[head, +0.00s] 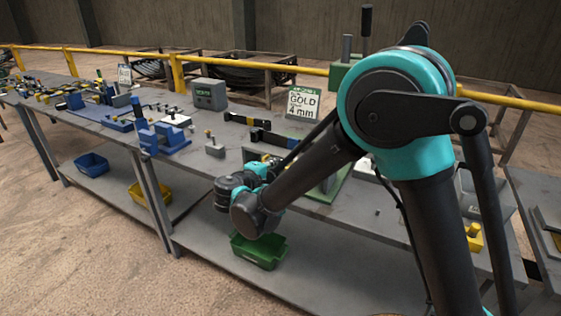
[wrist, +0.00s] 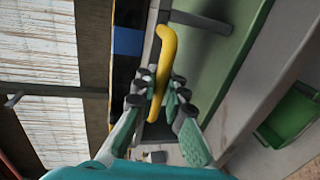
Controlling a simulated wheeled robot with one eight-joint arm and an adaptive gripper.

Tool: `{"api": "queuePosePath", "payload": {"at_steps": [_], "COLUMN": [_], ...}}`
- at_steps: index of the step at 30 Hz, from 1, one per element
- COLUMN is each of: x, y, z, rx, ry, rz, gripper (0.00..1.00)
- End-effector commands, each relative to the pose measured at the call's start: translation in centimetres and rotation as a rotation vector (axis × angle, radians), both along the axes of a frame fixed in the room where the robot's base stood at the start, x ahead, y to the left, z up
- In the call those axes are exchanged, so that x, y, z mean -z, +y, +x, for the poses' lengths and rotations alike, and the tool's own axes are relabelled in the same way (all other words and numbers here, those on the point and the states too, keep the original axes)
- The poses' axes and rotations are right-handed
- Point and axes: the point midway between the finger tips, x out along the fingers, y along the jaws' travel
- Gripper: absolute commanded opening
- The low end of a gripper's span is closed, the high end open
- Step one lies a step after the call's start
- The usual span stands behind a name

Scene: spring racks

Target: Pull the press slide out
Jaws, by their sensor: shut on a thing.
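A yellow bar handle (wrist: 166,45) runs between the fingers of my gripper (wrist: 158,95) in the wrist view. The fingers are shut on it, and its top end shows beyond them. Beside the handle is a green press body (wrist: 236,60) with a dark rod (wrist: 200,22) along it. In the head view the green press (head: 343,75) is mostly hidden behind my arm. My gripper (head: 262,168) is low at the front edge of the bench there, its fingers hidden by my wrist. The slide itself cannot be made out clearly.
A green bin (head: 258,251) sits on the lower shelf below my gripper. The floor in front is clear.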

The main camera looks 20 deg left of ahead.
Motion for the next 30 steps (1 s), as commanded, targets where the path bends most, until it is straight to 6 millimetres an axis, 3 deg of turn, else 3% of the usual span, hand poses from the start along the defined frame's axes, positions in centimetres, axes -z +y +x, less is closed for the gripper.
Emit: {"api": "queuePosePath", "payload": {"at_steps": [12, 13, 18, 30], "x": [0.13, 0.14, 0.09, -0.1], "y": [0.06, 0.06, 0.04, 0.12], "z": [-0.67, -0.67, -0.57, -1.05], "rx": [-0.002, -0.002, -0.001, -0.002], "ry": [0.004, 0.004, 0.003, 0.001], "rz": [0.001, 0.001, 0.0, 0.0], "gripper": [0.0, 0.11, 0.32, 0.33]}}
